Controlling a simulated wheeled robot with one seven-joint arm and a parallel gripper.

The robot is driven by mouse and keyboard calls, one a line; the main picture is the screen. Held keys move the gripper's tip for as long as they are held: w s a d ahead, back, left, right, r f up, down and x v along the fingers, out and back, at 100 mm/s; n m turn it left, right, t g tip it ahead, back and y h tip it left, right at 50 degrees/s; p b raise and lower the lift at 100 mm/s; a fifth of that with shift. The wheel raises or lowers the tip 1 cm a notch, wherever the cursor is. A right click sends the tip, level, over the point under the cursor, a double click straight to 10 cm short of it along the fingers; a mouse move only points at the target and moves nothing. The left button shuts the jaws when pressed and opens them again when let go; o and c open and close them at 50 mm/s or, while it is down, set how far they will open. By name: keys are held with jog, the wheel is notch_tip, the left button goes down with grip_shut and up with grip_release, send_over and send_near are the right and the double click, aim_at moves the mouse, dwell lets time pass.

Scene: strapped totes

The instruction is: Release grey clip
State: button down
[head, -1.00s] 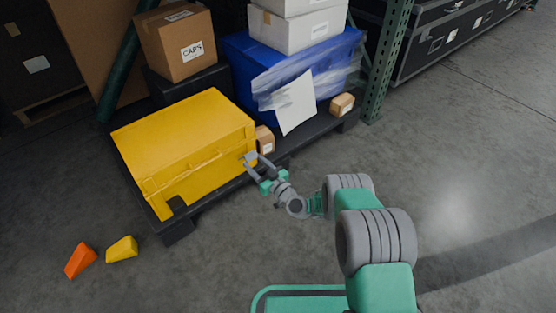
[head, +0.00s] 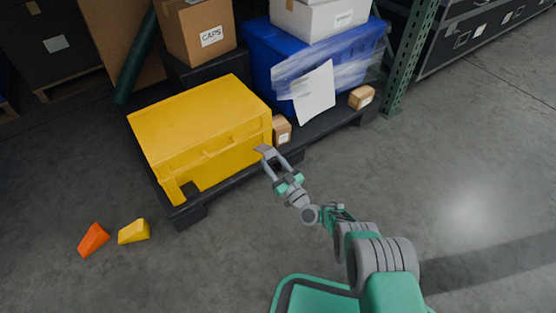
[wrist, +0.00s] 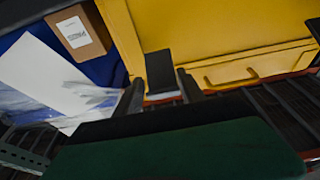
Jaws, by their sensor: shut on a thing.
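The yellow tote (head: 205,125) sits on a black pallet with its lid down. It fills the upper right of the wrist view (wrist: 215,30). A small grey clip (wrist: 160,72) shows dark between my fingertips in the wrist view, in front of the tote's wall. In the head view my gripper (head: 271,160) is at the tote's right front corner, with a grey piece at its tips. My gripper is shut on the grey clip. I cannot tell whether the clip still touches the tote.
A small cardboard box (head: 282,130) stands close behind my gripper, beside a blue tote (head: 265,55) with wrap and a white sheet. A green rack post (head: 410,60) is at right. Orange (head: 93,240) and yellow (head: 134,231) wedges lie on the floor. Floor at right is clear.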

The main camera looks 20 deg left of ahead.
jog(key=shift+a+r, duration=0.2)
jog(key=c, duration=0.9)
grip_release()
jog(key=shift+a, duration=0.1)
jog(key=shift+c, duration=0.2)
jog(key=shift+o, duration=1.3)
jog(key=shift+f, duration=0.1)
jog(key=shift+d, duration=0.25)
jog(key=shift+d, duration=0.1)
jog(key=p+v, duration=0.2)
jog(key=v, duration=0.5)
jog(key=shift+s+d, duration=0.2)
jog(key=shift+f, duration=0.15)
